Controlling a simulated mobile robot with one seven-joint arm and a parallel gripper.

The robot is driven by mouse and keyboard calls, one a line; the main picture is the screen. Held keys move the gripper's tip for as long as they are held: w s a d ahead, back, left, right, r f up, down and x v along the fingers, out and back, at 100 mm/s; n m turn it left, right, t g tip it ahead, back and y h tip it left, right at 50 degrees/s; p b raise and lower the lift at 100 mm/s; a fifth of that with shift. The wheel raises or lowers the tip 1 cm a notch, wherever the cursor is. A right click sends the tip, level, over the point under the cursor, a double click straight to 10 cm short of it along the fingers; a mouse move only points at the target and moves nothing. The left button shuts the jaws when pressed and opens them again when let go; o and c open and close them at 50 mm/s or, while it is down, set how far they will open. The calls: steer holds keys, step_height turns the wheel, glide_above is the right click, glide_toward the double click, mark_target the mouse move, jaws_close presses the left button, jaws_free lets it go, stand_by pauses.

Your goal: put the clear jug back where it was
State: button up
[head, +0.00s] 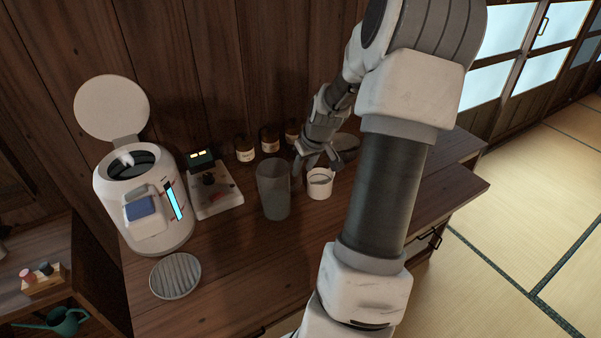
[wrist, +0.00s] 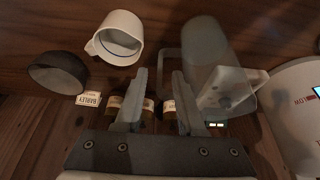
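The clear jug (head: 273,192) is a tall, grey see-through vessel standing upright on the wooden counter, left of a white mug (head: 320,184). It also shows in the wrist view (wrist: 203,55), its handle (wrist: 158,60) turned toward the space between my fingertips. My gripper (head: 318,164) is just behind and above the mug, right of the jug. In the wrist view my gripper (wrist: 159,74) has its two fingers apart, with nothing clearly held. I cannot tell whether a finger touches the jug's handle.
A white cooker (head: 145,205) with its lid up stands at the left. A round ridged disc (head: 175,276) lies in front of it. A scale-like tray (head: 214,192) stands behind the jug's left. Small labelled jars (head: 270,140) line the wall. A dark bowl (wrist: 57,72) sits beyond the mug.

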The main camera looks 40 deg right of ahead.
steer(key=v, duration=0.6)
steer(key=shift+s+r+p, duration=0.2)
steer(key=shift+r+p, duration=0.2)
steer(key=shift+p, duration=0.05)
steer(key=shift+a, duration=0.15)
